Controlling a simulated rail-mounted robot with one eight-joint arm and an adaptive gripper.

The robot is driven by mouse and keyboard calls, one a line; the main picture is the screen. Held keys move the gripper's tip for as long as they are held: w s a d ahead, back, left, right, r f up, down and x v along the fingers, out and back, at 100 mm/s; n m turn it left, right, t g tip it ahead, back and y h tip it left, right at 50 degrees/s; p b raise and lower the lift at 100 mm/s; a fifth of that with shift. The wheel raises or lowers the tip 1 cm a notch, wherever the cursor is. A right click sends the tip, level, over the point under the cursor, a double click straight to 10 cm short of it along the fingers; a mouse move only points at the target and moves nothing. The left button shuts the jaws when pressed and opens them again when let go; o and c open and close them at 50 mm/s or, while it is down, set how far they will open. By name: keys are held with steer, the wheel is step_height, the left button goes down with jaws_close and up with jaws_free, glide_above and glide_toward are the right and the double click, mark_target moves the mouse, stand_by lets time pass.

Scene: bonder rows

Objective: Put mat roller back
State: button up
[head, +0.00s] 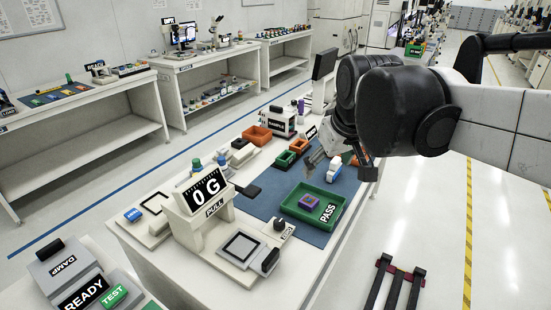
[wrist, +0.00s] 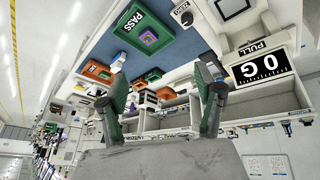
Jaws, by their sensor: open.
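I cannot single out the mat roller for certain. A small white and blue item (head: 335,168) lies on the blue mat (head: 262,207) near the green PASS tray (head: 331,221); it may be the roller. It also shows in the wrist view (wrist: 118,61), left of my fingers. My gripper (head: 318,158) hangs above the far part of the mat, close to this item. In the wrist view my gripper (wrist: 162,75) is open, its two fingers wide apart with nothing held between them. The PASS tray holds a purple and orange square piece (head: 309,202).
The PULL gauge (head: 203,200) reading 0 G stands at the table's near end. Small green and orange bins (head: 286,158), an orange bin (head: 257,135) and a SAMPLE box (head: 278,121) crowd the back. A dark monitor (head: 323,65) rises behind.

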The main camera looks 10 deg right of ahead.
steer(key=s+a+f+m+t, duration=0.1)
steer(key=s+a+f+m, duration=0.1)
steer(key=s+f, duration=0.5)
steer(key=s+a, duration=0.1)
steer(key=s, duration=0.3)
steer(key=shift+s+f+t, duration=0.15)
steer(key=shift+s+t, duration=0.2)
steer(key=shift+t, duration=0.05)
